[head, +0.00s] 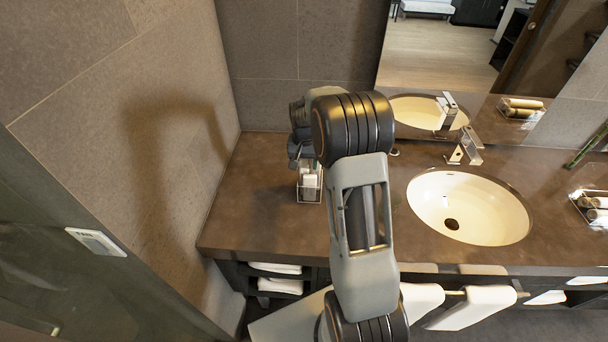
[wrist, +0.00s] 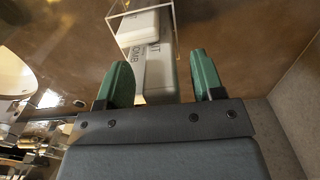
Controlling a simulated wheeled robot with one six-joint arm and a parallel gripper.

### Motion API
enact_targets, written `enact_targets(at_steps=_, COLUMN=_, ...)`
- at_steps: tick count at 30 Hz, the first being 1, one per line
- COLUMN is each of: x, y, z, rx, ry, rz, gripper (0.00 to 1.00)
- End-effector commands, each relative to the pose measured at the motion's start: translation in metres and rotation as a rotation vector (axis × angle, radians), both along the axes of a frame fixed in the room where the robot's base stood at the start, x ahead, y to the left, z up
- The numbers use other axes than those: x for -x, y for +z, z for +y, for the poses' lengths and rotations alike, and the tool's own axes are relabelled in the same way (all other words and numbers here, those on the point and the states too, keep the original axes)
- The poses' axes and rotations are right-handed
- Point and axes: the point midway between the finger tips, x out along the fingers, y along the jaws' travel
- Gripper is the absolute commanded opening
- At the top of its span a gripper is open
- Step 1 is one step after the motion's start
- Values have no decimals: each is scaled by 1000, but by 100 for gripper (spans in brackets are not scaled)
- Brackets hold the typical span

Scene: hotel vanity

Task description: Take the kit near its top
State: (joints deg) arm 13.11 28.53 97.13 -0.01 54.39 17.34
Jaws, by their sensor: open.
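The kit is a white box with grey lettering, and it shows in the wrist view (wrist: 160,72). It stands in a clear, thin-edged holder (head: 300,198) on the counter, with another white box (wrist: 138,26) beside it. In the head view the white boxes (head: 310,182) are small and their lettering cannot be read. My gripper (head: 301,160) is above the holder. In the wrist view its two green fingers (wrist: 163,80) are apart, one on each side of the kit's near end. I see no clear contact, and the exact depth is hard to tell.
The brown counter (head: 245,195) is clear left of the holder, up to the tiled wall (head: 130,110). A sink (head: 470,207) with a tap (head: 467,148) lies to the right. A tray of rolled items (head: 592,207) sits at far right. A mirror (head: 440,60) stands behind.

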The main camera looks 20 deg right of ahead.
Motion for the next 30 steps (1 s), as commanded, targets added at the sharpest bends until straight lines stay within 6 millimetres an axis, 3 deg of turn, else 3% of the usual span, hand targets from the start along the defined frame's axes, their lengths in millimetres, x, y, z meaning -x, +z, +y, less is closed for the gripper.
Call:
enact_targets(at_steps=10, x=0, y=-5, z=0, rx=1, ry=0, rz=-1, gripper=61)
enact_targets(at_steps=30, x=0, y=-5, z=0, rx=1, ry=0, rz=-1, gripper=0)
